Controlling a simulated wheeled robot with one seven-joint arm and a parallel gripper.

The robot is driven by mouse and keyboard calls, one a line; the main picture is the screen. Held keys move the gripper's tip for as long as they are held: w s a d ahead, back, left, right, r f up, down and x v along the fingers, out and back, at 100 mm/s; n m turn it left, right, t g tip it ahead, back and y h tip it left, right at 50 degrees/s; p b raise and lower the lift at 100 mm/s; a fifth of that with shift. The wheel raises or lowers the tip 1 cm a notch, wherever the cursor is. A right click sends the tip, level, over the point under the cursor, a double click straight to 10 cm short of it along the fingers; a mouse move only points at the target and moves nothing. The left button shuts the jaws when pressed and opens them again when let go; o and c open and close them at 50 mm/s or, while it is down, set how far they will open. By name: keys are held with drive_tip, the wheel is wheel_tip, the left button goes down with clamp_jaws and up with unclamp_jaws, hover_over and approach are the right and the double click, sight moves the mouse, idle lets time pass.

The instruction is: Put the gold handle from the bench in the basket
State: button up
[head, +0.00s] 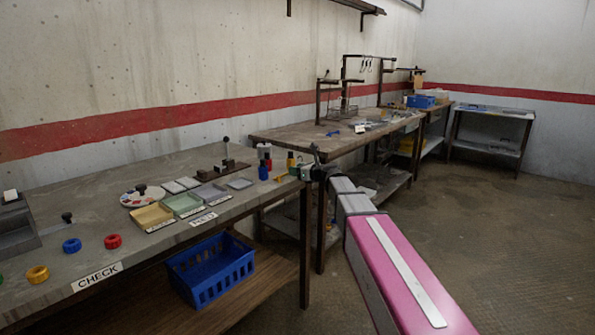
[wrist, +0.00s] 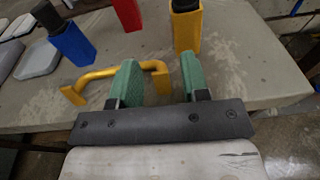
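The gold handle (wrist: 102,74) is a U-shaped bar lying on the bench (wrist: 235,80) near its edge. It also shows small in the head view (head: 281,178). My gripper (wrist: 158,75) has green fingers spread apart, open and empty. The left finger covers part of the handle's bar, and the handle's right end shows between the fingers. I cannot tell whether a finger touches it. In the head view my gripper (head: 307,170) is at the bench's right end, beside the handle. A blue slatted basket (head: 208,273) sits on the shelf under the bench.
Red (wrist: 127,14), yellow (wrist: 186,27) and blue (wrist: 71,39) dark-topped blocks stand close beyond the handle. Labelled trays (head: 183,204) and coloured rings (head: 112,241) lie farther left. A bench leg (head: 305,250) stands right of the basket. The floor at right is clear.

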drive_tip(key=shift+s+d+r, duration=0.1)
drive_tip(key=shift+r, duration=0.05)
drive_tip(key=v, duration=1.1)
drive_tip(key=shift+s+d, duration=0.25)
